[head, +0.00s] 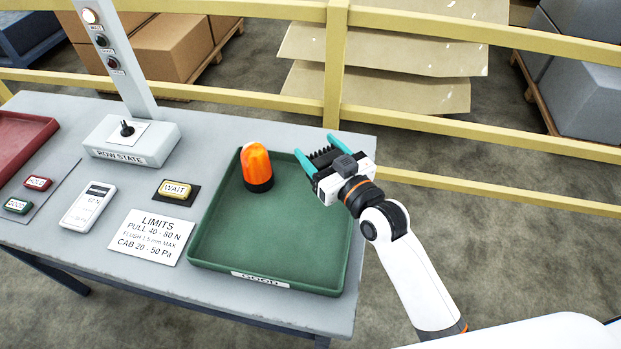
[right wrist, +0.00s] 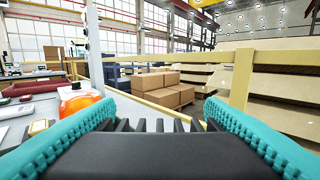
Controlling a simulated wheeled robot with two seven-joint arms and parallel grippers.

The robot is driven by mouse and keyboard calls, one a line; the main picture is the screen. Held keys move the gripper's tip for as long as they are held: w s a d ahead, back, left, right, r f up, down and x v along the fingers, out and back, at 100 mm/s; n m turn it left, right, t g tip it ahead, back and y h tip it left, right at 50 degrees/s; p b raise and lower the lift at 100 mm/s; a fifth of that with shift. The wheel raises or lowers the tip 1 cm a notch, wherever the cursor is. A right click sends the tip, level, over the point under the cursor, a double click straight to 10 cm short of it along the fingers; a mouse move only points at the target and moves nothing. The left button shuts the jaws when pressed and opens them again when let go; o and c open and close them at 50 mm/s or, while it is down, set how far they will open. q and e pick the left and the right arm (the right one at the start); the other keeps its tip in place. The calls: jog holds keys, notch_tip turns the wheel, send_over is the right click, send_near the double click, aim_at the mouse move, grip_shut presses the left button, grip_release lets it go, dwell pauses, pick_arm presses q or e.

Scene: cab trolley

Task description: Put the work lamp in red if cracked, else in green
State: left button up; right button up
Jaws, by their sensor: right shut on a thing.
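The work lamp (head: 322,157) is a dark block with a row of black fins, held between the teal fingers of my right gripper (head: 315,146). In the right wrist view the lamp (right wrist: 150,152) fills the lower middle, fins pointing away. Its lens face is hidden, so I cannot tell whether it is cracked. The gripper is by the far right corner of the green tray (head: 215,238), seemingly above its rim. The red tray (head: 50,127) is at the left edge, partly cut off. My left gripper is out of view.
An orange beacon (head: 257,165) stands in the green tray's far left corner. On the table are a limits card (head: 152,237), a yellow WAIT button (head: 175,189), a handheld meter (head: 88,206), red and green buttons, and a ROW STATE switch box (head: 130,140). A yellow railing (head: 337,60) runs behind.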

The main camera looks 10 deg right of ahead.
notch_tip(320, 180, down, 4)
jog(key=shift+f, duration=0.5)
jog(key=o, duration=1.2)
jog(key=shift+f, duration=0.2)
jog(key=shift+r, duration=0.1)
jog(key=b+v, duration=0.1)
jog(key=v, duration=1.1)
jog(key=shift+b, duration=0.3)
